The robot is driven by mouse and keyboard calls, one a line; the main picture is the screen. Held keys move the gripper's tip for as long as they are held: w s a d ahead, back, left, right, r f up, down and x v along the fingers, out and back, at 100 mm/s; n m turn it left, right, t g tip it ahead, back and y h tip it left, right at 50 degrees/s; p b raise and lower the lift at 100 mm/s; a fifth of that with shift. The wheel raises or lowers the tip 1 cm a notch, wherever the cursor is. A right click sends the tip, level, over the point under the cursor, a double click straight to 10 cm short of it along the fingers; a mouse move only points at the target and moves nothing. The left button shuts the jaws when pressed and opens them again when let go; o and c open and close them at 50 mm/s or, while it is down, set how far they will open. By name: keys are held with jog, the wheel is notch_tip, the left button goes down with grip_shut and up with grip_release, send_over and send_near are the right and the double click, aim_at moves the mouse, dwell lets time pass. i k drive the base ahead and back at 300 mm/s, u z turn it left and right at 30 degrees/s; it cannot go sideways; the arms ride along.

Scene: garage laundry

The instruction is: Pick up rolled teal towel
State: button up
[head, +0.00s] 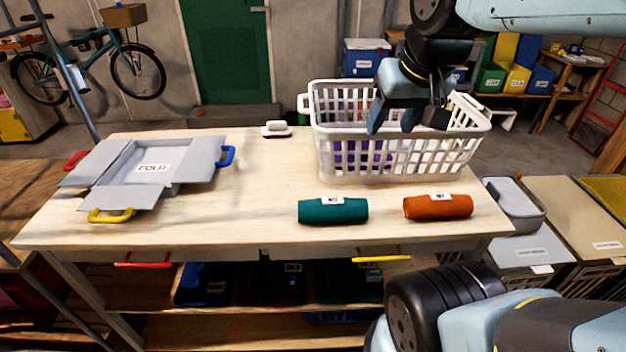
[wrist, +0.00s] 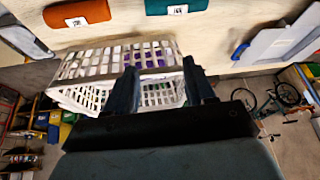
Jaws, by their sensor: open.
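The rolled teal towel (head: 333,212) lies on the wooden table near its front edge, with a small white label on top. It also shows at the top of the wrist view (wrist: 180,6). My gripper (head: 408,118) is open and empty, above the white laundry basket, behind and to the right of the teal towel. In the wrist view my gripper's two fingers (wrist: 162,88) stand apart with the basket beyond them.
A rolled orange towel (head: 438,207) lies right of the teal one. The white basket (head: 400,160) holds something purple. A grey folding board (head: 150,170) with coloured handles lies at left. A brush-like item (head: 276,130) sits at the back. The table's middle (head: 255,180) is clear.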

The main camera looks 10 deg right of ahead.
aim_at(326, 209)
jog(key=u, duration=1)
jog(key=k, duration=1.5)
jog(key=z, duration=0.75)
jog(key=i, duration=1)
jog(key=u, duration=0.1)
